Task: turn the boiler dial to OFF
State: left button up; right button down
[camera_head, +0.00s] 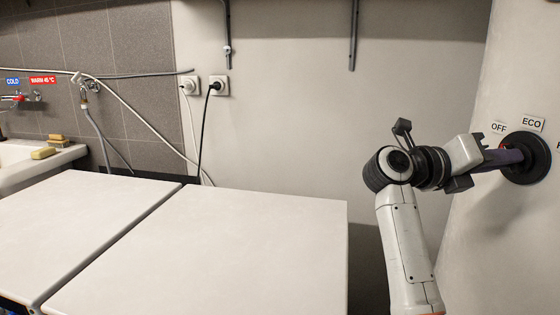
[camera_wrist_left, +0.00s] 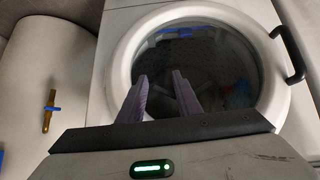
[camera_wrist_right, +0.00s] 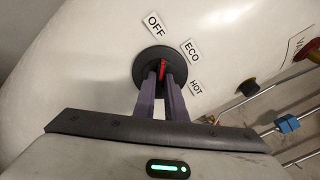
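The boiler dial (camera_wrist_right: 143,66) is a round black disc with a red-marked grip on the white boiler. In the head view the dial (camera_head: 537,160) is at the right edge. Labels OFF (camera_wrist_right: 154,25), ECO (camera_wrist_right: 190,51) and HOT (camera_wrist_right: 196,88) sit around it. My right gripper (camera_wrist_right: 161,74) has its purple fingers close together on either side of the grip, apparently shut on it. The red mark shows between the fingertips and points upward; the fingers partly hide the grip, so its exact setting is unclear. My left gripper (camera_wrist_left: 160,78) is open and empty before a washing machine door (camera_wrist_left: 121,62).
Valves and pipes, with a blue handle (camera_wrist_right: 288,124) and a red knob (camera_wrist_right: 313,50), are right of the dial in the right wrist view. White worktops (camera_head: 215,240) stand left of my right arm. A sink (camera_head: 20,165) is at the far left.

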jog(key=n+p, duration=0.2)
jog(key=p, duration=0.2)
jog(key=shift+r+n, duration=0.1)
jog(key=shift+n, duration=0.3)
jog(key=c, duration=1.7)
grip_release()
jog(key=shift+a, duration=0.1)
